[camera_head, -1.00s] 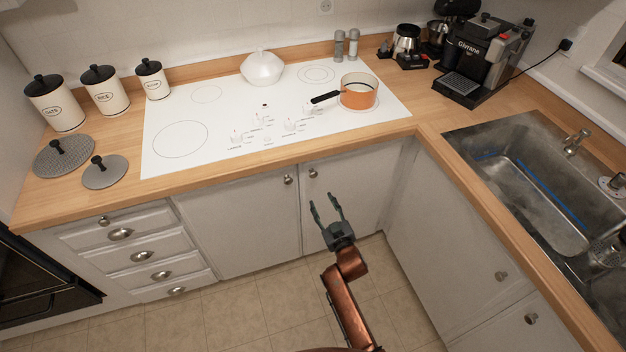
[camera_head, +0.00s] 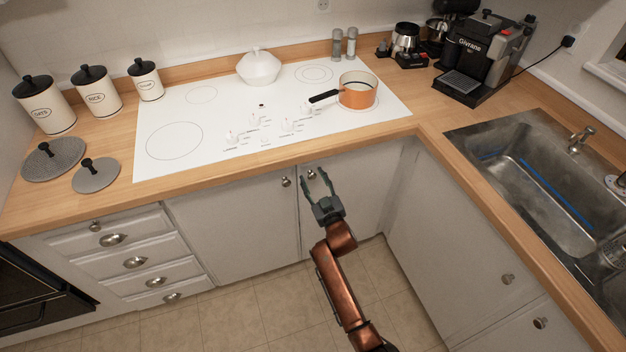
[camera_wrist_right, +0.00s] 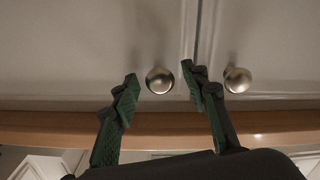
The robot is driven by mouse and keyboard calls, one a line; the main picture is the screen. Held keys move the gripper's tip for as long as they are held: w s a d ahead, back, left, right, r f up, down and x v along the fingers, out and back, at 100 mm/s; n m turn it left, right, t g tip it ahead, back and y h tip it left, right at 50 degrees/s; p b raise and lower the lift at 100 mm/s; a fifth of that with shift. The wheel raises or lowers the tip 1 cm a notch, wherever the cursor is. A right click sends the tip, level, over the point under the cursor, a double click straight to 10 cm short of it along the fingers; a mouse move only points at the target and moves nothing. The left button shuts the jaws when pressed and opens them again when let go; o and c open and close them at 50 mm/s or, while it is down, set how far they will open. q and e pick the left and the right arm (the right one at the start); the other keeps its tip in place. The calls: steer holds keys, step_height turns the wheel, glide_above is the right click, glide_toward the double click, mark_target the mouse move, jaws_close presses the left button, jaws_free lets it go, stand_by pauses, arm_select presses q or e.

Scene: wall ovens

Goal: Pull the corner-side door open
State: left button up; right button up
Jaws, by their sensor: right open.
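The corner-side door (camera_head: 345,190) is the right-hand white cabinet door under the cooktop, beside the inner corner; it is shut. Its round metal knob (camera_head: 311,174) is near its upper left corner. My right gripper (camera_head: 315,182) is open in front of this door, its fingers pointing up at the knob. In the right wrist view the knob (camera_wrist_right: 159,81) shows between the two fingertips (camera_wrist_right: 160,77); I see no clear contact. My arm covers part of the door's lower left. My left gripper is not in view.
The neighbouring door (camera_head: 235,220) has its own knob (camera_head: 285,182), which shows just outside one finger in the right wrist view (camera_wrist_right: 237,80). The wooden countertop (camera_head: 260,161) overhangs the doors. The sink-side cabinet (camera_head: 440,240) stands at right angles. Tiled floor (camera_head: 285,305) is clear.

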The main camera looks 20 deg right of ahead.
jaws_close()
stand_by(0.4)
